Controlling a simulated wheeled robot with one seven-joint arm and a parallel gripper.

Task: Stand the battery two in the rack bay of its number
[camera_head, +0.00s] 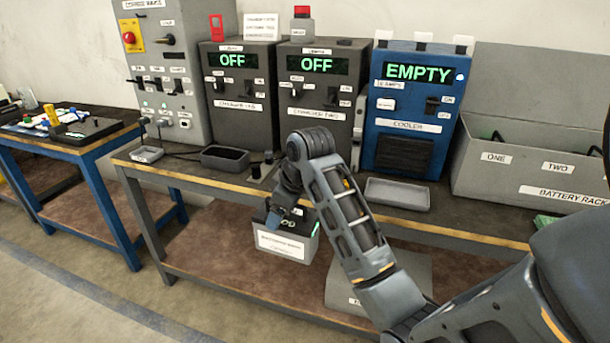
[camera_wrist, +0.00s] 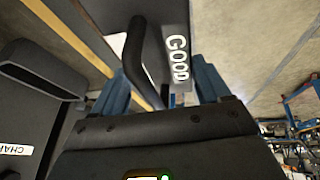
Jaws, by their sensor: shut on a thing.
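My gripper (camera_head: 278,212) hangs in front of the bench's front edge, below the bench top. In the wrist view its blue fingers (camera_wrist: 160,92) are shut on a black handle (camera_wrist: 138,60), which I take to be that of battery two. No number shows on it. White letters reading GOOD (camera_wrist: 177,60) show just beyond the fingers. In the head view a light box (camera_head: 286,245) with a white label is directly below my gripper; whether it is part of the held thing is unclear. The grey battery rack (camera_head: 500,185) stands at the right, with bays marked ONE and TWO.
The bench (camera_head: 140,168) carries two chargers (camera_head: 238,90) showing OFF and a blue cooler (camera_head: 412,110) showing EMPTY. A shallow grey tray (camera_head: 397,194) lies before the cooler, left of the rack. A dark tray (camera_head: 225,158) is near the chargers. My arm hides part of the bench.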

